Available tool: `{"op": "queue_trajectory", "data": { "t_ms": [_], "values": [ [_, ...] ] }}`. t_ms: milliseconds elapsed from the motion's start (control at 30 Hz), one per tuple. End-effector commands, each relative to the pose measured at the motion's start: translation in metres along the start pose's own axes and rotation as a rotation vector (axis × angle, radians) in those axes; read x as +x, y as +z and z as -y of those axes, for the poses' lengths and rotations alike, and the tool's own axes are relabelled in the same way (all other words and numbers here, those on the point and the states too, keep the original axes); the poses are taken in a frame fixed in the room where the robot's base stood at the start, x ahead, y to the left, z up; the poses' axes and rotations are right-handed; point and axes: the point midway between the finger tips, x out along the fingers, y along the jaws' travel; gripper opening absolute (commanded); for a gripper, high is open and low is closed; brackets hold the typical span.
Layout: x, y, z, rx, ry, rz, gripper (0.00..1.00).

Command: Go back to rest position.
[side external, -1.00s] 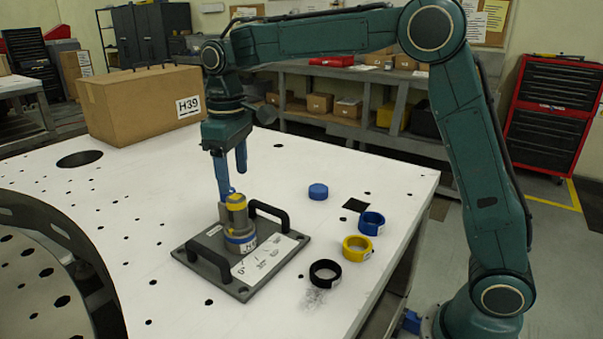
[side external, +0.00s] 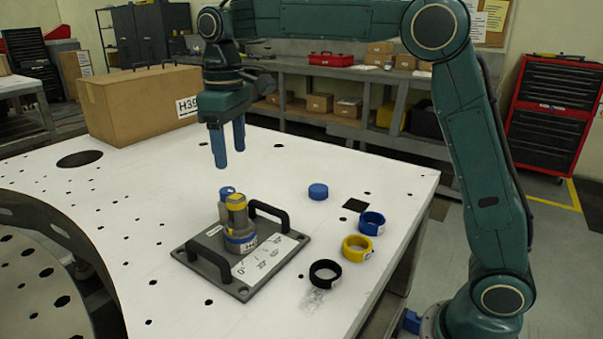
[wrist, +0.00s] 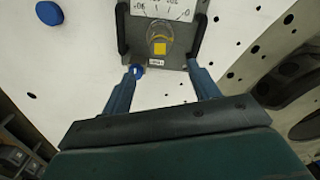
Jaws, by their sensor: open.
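My gripper (side external: 229,150) is open and empty, with its two blue fingers pointing down, in the air above and behind the turret plate. The turret plate (side external: 205,268) is a grey base lying on the white table, with two black handles and a white marked label. A grey turret with a yellow band and a blue ring (side external: 240,242) stands upright on it. A blue-topped part (side external: 226,192) shows just behind the turret, partly hidden by it. In the wrist view the open fingers (wrist: 162,78) frame the near edge of the plate (wrist: 150,62).
A blue cap (side external: 318,191), a blue ring (side external: 371,223), a yellow ring (side external: 357,248) and a black ring (side external: 325,273) lie right of the plate. A cardboard box (side external: 135,108) stands at the back left. A dark curved metal part (side external: 45,230) is at the left edge.

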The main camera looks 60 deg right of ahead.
Motion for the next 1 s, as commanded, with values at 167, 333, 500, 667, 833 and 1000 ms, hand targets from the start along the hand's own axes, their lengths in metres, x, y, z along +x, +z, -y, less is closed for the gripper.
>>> {"op": "queue_trajectory", "data": {
  "t_ms": [167,333,500,667,833,1000],
  "values": [
    [0.0,0.001,0.0,0.001,0.0,-0.001,0.6],
    [-0.004,0.008,0.0,0.01,0.003,-0.013,0.6],
    [-0.014,0.029,-0.001,0.034,0.009,-0.047,0.6],
    [-0.023,0.06,-0.001,0.069,0.019,-0.096,0.6],
    [-0.029,0.097,0.001,0.11,0.03,-0.153,0.6],
    [-0.028,0.135,0.004,0.152,0.04,-0.211,0.6]
  ]
}}
